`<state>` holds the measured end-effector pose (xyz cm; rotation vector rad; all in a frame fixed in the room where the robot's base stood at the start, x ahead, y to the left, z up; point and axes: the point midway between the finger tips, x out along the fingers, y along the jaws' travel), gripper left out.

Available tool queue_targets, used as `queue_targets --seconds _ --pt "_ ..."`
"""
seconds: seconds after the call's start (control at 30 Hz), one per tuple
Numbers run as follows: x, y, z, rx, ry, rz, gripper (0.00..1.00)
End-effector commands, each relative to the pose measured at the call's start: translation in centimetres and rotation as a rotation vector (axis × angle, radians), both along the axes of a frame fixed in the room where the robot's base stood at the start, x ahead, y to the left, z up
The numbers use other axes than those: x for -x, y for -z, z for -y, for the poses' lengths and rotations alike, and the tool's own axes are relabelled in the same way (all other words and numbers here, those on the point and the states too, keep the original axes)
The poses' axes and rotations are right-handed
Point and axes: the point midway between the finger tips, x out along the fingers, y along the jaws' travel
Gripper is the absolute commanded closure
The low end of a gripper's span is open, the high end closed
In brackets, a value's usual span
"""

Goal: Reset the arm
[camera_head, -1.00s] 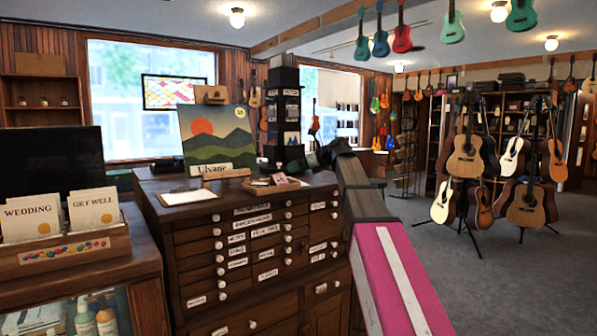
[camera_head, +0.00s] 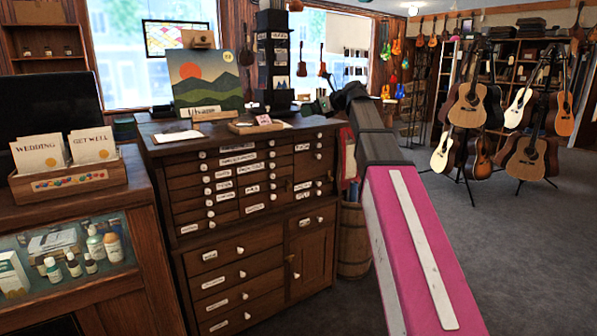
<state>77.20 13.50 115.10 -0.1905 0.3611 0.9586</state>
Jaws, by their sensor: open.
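My arm (camera_head: 410,240), pink with a white stripe, reaches from the bottom right up toward the right end of the dark wooden drawer cabinet (camera_head: 240,270). Its dark far links bend left. My gripper (camera_head: 314,107) shows small and dark at the end of the arm, over the right side of the cabinet top. It is open, and I see nothing held in it. Its fingertips are hard to make out at this size.
A landscape picture (camera_head: 209,83), a wooden tray (camera_head: 256,128) and a dark display tower (camera_head: 273,60) stand on the cabinet. A card box (camera_head: 70,182) sits on the glass counter at left. A barrel (camera_head: 354,240) stands beside the cabinet. Guitars on stands (camera_head: 468,105) are at right; carpet there is clear.

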Motion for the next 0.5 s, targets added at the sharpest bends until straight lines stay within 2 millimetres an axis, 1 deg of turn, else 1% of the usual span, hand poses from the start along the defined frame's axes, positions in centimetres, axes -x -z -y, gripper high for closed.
queue_targets --seconds 0.03,0.3,0.37,0.5 --pt "0.0 0.2 0.0 0.003 -0.001 0.001 0.05" --pt "0.3 3.8 0.5 0.096 -0.027 0.043 0.05" --pt "0.4 4.9 0.6 0.123 -0.037 0.055 0.05" --pt "0.7 7.8 1.0 0.199 -0.064 0.085 0.05"
